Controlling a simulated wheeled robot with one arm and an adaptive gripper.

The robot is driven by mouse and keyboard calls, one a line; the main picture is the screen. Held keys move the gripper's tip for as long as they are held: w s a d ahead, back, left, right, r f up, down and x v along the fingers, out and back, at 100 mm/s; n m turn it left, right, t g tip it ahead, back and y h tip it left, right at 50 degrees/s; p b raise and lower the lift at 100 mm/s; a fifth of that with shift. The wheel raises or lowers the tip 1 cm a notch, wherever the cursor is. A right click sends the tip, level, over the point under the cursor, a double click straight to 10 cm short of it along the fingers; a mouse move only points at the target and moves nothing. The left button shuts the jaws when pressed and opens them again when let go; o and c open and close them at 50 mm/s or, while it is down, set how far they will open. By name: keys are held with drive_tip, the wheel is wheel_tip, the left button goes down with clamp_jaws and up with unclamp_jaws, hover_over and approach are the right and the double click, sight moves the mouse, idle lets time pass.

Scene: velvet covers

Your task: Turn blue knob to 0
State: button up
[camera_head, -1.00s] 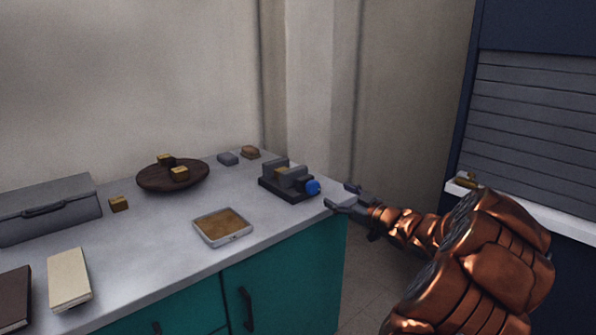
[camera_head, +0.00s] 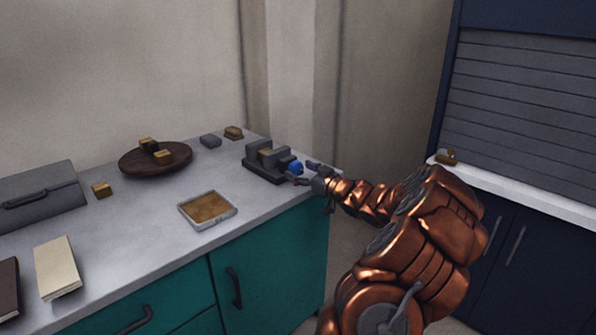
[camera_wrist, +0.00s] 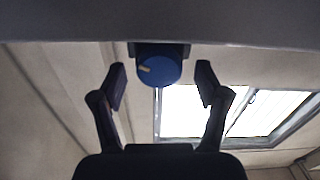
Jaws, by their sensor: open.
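The blue knob (camera_head: 295,167) sits on the right end of a dark grey device (camera_head: 268,158) near the counter's right edge. In the wrist view the round blue knob (camera_wrist: 159,69) has a pale pointer mark on its left side. No numbers can be read on it. My gripper (camera_head: 304,173) is open and comes at the knob from the right. In the wrist view its two fingertips (camera_wrist: 160,84) stand apart, one to each side of the knob. The knob appears a little ahead of them, and I cannot tell that either finger touches it.
The light counter (camera_head: 130,235) holds a tan-filled tray (camera_head: 207,208), a dark round plate (camera_head: 140,165) with small blocks, a grey box (camera_head: 40,195), a cream book (camera_head: 57,267) and small blocks at the back. A dark shuttered cabinet (camera_head: 530,110) stands at the right.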

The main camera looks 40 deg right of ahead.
drive_tip(key=shift+w+d, duration=0.1)
drive_tip(key=shift+w, duration=0.6)
drive_tip(key=shift+c, duration=0.2)
drive_tip(key=c, duration=1.1)
drive_tip(key=shift+f, duration=0.1)
